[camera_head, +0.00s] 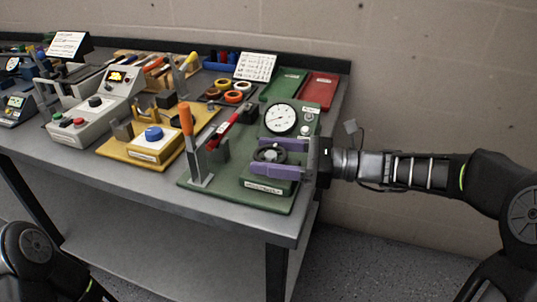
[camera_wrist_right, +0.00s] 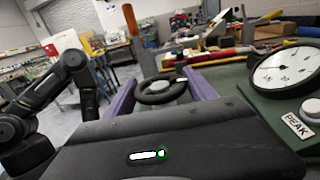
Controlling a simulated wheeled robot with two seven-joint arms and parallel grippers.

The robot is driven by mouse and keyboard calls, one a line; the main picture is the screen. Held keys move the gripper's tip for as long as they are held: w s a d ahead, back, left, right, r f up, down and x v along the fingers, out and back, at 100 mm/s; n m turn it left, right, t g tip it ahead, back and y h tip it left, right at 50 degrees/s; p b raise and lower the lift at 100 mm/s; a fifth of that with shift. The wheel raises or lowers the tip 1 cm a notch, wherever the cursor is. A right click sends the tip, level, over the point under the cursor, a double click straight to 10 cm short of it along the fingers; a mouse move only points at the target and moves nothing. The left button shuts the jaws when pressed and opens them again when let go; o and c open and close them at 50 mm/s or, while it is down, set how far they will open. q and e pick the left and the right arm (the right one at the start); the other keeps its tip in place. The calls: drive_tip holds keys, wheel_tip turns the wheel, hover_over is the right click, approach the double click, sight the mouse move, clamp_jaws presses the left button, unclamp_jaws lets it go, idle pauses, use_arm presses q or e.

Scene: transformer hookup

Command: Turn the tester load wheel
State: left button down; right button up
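The tester load wheel (camera_head: 269,154) is a dark round handwheel on a green tester base (camera_head: 226,187), below a white dial gauge (camera_head: 280,119). My right gripper (camera_head: 262,156) reaches in from the right with its two purple fingers apart, one on each side of the wheel. In the right wrist view the wheel (camera_wrist_right: 160,91) lies between the fingers (camera_wrist_right: 160,88); whether they touch its rim I cannot tell. The gauge (camera_wrist_right: 287,70) shows at the right there. My left arm shows at the lower left of the head view; its gripper is out of frame.
An orange-handled lever (camera_head: 187,120) stands upright left of the wheel, beside a red-handled tool (camera_head: 222,133). A yellow fixture with a blue knob (camera_head: 154,133) and a grey control box (camera_head: 95,105) stand further left. Green (camera_head: 284,84) and red (camera_head: 319,90) trays lie behind.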

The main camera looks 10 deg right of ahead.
drive_tip(key=c, duration=0.8)
